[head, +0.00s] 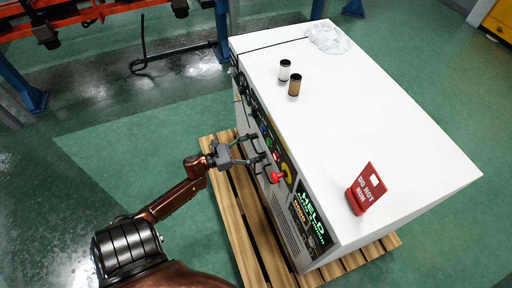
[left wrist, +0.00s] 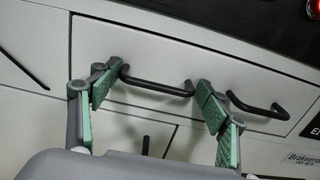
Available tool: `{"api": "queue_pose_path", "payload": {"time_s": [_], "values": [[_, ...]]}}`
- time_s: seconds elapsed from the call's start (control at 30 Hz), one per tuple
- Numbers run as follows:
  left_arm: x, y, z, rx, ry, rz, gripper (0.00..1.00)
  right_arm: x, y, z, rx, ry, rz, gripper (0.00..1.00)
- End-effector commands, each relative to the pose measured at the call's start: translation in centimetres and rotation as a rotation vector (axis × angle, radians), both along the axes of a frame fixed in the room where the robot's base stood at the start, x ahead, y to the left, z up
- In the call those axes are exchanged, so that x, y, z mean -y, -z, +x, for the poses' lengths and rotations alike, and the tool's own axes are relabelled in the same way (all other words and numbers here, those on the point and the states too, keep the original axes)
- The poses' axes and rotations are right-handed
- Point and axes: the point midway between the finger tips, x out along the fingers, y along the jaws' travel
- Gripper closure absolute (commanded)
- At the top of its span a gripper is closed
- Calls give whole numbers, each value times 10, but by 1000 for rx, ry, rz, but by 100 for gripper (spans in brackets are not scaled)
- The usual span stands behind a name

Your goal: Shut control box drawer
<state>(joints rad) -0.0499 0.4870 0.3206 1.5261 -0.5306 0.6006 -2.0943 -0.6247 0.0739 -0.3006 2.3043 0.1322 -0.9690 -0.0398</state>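The white control box (head: 350,100) stands on a pallet, with its dark control panel facing my left arm. Its drawer front (left wrist: 130,50) fills much of the left wrist view and carries two black bar handles, one between my fingers (left wrist: 155,86) and one to the right (left wrist: 255,106). My left gripper (head: 253,149) is at the front of the box, below the panel. In the left wrist view its green-padded fingers (left wrist: 160,82) are spread apart, with nothing gripped between them. I cannot tell how far the drawer stands out. My right gripper is out of view.
A red "do not run" sign (head: 367,190), two small jars (head: 294,85) and a crumpled white cloth (head: 328,37) are on the box top. A red knob (head: 276,177) sticks out near the gripper. The wooden pallet (head: 228,205) juts out below; green floor (head: 110,150) is clear to the left.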

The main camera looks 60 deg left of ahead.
Motion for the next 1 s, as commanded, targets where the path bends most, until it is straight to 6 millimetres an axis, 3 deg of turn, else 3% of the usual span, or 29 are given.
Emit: {"api": "queue_pose_path", "payload": {"time_s": [0.27,0.7,1.0], "values": [[-6,1,-23,-2,-4,-1,30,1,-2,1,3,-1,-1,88],[-21,1,-103,-1,1,0,30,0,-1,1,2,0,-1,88],[-23,0,-117,0,3,0,30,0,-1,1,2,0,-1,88]]}}
